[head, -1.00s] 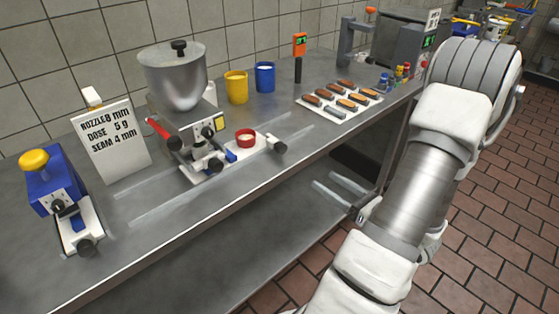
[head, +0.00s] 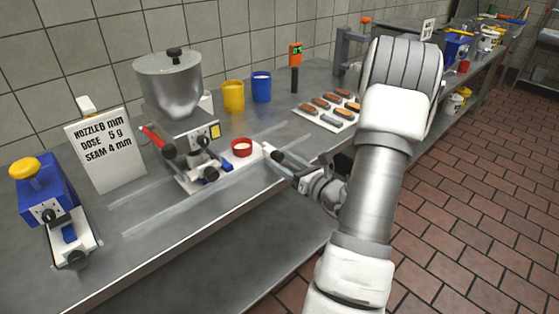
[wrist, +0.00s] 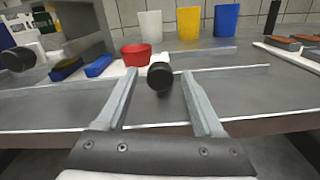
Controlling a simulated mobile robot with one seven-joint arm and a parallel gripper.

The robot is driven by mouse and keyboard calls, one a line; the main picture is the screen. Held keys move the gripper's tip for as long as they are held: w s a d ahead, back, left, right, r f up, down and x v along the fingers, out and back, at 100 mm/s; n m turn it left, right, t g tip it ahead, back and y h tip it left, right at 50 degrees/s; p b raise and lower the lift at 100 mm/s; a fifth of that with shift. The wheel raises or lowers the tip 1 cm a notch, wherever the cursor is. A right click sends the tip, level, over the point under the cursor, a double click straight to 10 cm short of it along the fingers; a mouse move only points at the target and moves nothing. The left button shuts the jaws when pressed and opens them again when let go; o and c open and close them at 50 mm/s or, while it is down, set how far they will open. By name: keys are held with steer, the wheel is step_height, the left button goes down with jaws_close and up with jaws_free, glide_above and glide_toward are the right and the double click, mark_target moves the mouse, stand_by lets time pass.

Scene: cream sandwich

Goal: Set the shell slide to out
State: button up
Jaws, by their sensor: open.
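The hopper machine (head: 172,95) stands on the steel bench. From its right side extends a white slide (head: 250,160) with a red cup (head: 242,147) on it and a dark round knob at its outer end. I take this for the shell slide. In the wrist view the knob (wrist: 160,78) faces me between my fingertips, with the red cup (wrist: 136,54) behind it to the left. My gripper (head: 277,160) is open, one finger on each side of the knob in the wrist view. I cannot tell whether either finger touches it.
A blue press (head: 45,190) and a sign (head: 104,155) stand at the left. A yellow cup (head: 233,96), a blue cup (head: 261,87) and a tray of oblong shells (head: 328,118) are behind. The bench's front edge lies below my gripper.

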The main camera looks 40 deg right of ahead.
steer(key=shift+w, duration=0.45)
jaws_close()
stand_by(1.2)
